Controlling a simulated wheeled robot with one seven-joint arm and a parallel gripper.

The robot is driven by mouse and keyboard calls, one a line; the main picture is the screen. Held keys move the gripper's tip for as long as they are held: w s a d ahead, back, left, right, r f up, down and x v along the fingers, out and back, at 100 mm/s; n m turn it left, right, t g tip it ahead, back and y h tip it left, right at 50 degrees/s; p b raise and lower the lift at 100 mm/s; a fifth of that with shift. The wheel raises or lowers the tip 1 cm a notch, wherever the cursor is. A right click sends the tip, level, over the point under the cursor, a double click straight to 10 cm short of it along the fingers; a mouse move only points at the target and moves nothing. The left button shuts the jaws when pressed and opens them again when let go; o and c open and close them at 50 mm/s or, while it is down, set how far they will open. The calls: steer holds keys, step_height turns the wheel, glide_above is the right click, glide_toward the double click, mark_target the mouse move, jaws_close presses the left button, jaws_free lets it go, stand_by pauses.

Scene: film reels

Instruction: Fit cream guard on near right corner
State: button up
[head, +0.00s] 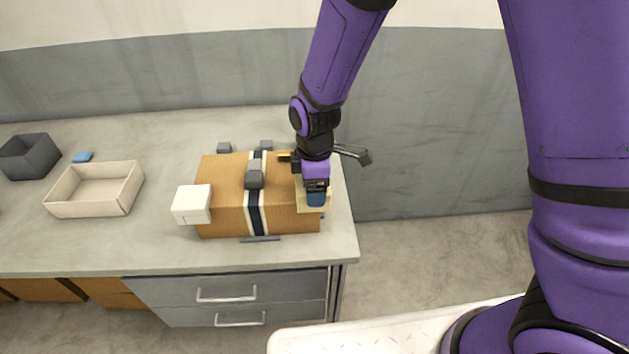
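A brown wood-grained box (225,190) with a dark, white-edged strap lies on the grey worktop. A cream guard (302,194) is at the box's near right corner, partly hidden by my gripper. I cannot tell whether it sits fully against the box. My gripper (316,190) points down right over the cream guard, with a small blue part (317,200) at its fingertips. Its fingers are too small and covered to show whether they are shut on anything.
A white block-like guard (192,204) covers the near left corner. A dark grey block (254,180) is on top of the strap. A cream tray (123,197), a dark bin (30,157) and a blue piece (82,157) stand left. The worktop's right edge is close to the box.

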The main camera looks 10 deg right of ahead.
steer(key=o, duration=0.8)
steer(key=shift+r, duration=0.15)
step_height(320, 180, up, 12)
steer(key=s+d+r+m+t, duration=0.15)
steer(key=d+r+m, duration=0.25)
steer(key=d+r, duration=0.4)
steer(key=shift+s+d+r+m+t, duration=0.6)
steer(key=shift+s+d+r+m, duration=1.1)
steer(key=shift+s+d+m, duration=0.85)
steer(key=shift+s+d+r+m+t, duration=0.65)
steer(key=shift+s+d+r+m, duration=1.2)
steer(key=shift+s+d, duration=1.2)
steer(key=shift+s+d+r+m+t, duration=0.6)
steer(key=shift+s+d+r+m, duration=0.95)
steer(key=shift+s+d+m, duration=1.05)
steer(key=shift+s+d, duration=0.1)
steer(key=shift+s, duration=0.2)
